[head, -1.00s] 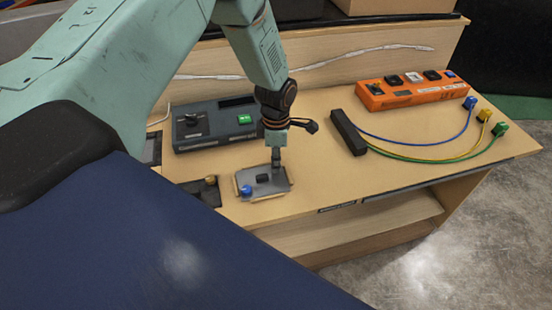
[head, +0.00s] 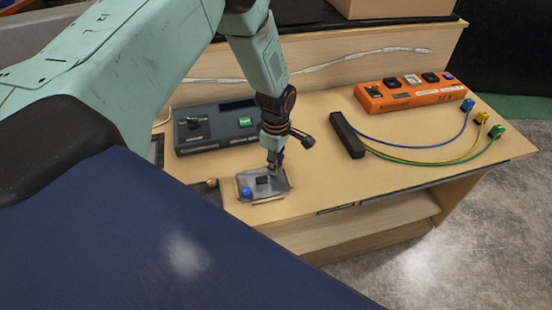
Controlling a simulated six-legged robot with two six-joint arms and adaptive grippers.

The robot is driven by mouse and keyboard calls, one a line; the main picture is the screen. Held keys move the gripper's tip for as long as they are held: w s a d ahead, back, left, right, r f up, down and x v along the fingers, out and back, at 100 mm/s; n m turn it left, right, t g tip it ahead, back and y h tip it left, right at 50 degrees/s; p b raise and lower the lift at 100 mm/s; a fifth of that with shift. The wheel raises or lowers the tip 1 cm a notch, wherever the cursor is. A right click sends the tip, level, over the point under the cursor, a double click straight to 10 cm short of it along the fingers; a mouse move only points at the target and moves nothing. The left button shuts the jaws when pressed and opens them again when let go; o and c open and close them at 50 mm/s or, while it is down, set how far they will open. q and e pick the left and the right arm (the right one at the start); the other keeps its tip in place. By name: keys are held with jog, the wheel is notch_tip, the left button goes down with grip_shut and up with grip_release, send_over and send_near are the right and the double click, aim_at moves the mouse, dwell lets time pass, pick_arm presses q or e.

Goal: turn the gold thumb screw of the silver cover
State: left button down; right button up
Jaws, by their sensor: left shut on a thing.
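The silver cover (head: 274,191) lies flat on the bench, with a black handle (head: 263,180) in its middle and a blue knob (head: 246,191) at its front left corner. My left gripper (head: 274,165) comes down on the cover's far right corner. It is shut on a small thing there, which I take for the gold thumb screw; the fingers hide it. A separate gold knob (head: 212,183) shows on a dark panel left of the cover. My right gripper is not in view.
A dark grey box (head: 216,138) with a green button stands behind the cover. A black block (head: 346,134) with blue, yellow and green cables lies to the right. An orange box (head: 410,95) stands behind the cables.

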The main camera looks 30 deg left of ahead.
pick_arm(q)
jog(key=m, duration=0.3)
jog(key=shift+r+m+p, duration=0.1)
jog(key=shift+m+p, duration=0.3)
jog(key=m, duration=0.3)
jog(key=shift+w+m, duration=0.1)
jog(key=shift+m, duration=0.2)
jog(key=m, duration=0.3)
jog(key=shift+m, duration=0.4)
jog(key=m, duration=0.4)
jog(key=shift+w, duration=0.1)
jog(key=m+b, duration=0.1)
jog(key=m, duration=0.4)
jog(key=shift+w, duration=0.1)
jog(key=m+b, duration=0.1)
jog(key=m, duration=0.2)
jog(key=shift+m, duration=0.3)
jog(key=m+b, duration=0.1)
jog(key=m, duration=0.2)
jog(key=shift+m, duration=0.3)
jog(key=shift+m+b, duration=0.3)
jog(key=shift+m, duration=1.3)
jog(key=shift+r, duration=0.1)
